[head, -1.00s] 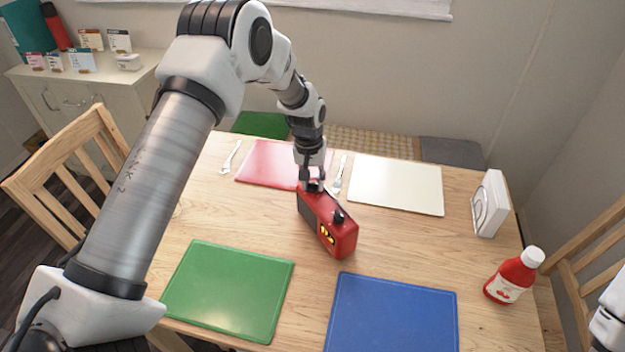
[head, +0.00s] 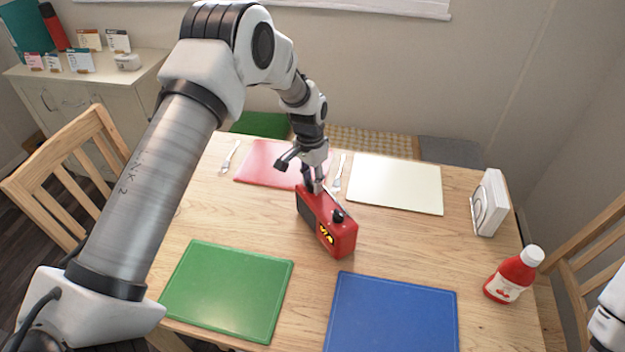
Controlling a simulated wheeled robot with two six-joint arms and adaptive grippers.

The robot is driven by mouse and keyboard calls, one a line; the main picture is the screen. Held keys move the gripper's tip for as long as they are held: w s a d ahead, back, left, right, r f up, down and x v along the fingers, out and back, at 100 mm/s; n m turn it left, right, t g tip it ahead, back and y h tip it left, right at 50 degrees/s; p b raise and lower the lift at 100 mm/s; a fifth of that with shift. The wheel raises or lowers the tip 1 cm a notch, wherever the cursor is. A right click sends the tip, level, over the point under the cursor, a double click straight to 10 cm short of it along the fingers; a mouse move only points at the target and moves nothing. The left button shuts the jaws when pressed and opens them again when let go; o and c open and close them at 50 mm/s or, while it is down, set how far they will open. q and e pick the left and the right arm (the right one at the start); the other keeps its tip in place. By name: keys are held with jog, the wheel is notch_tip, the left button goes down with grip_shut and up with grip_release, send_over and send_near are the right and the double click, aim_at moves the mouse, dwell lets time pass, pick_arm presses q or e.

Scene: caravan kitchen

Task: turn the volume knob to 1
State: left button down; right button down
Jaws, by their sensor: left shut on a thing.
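A red radio (head: 328,224) stands on the wooden table, a little right of the middle in the head view. It has a dark grille on its left side, yellow marks on its near end, and a black knob (head: 338,215) on top near that end. My left gripper (head: 315,187) reaches down onto the far end of the radio's top. It is shut on what appears to be a second knob, which the fingers hide. I cannot read a number or scale at it. My right gripper is outside the view.
Green (head: 228,290), blue (head: 391,315), red (head: 262,165) and white (head: 396,184) placemats lie around the radio. A ketchup bottle (head: 512,278) and a napkin holder (head: 488,204) stand at the right.

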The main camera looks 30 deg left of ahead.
pick_arm(q)
jog(key=shift+f, duration=0.1)
dwell(0.3)
jog(key=c, duration=0.9)
grip_release()
jog(key=r, duration=1.2)
jog(key=shift+w+a, duration=0.25)
jog(key=shift+a, duration=0.15)
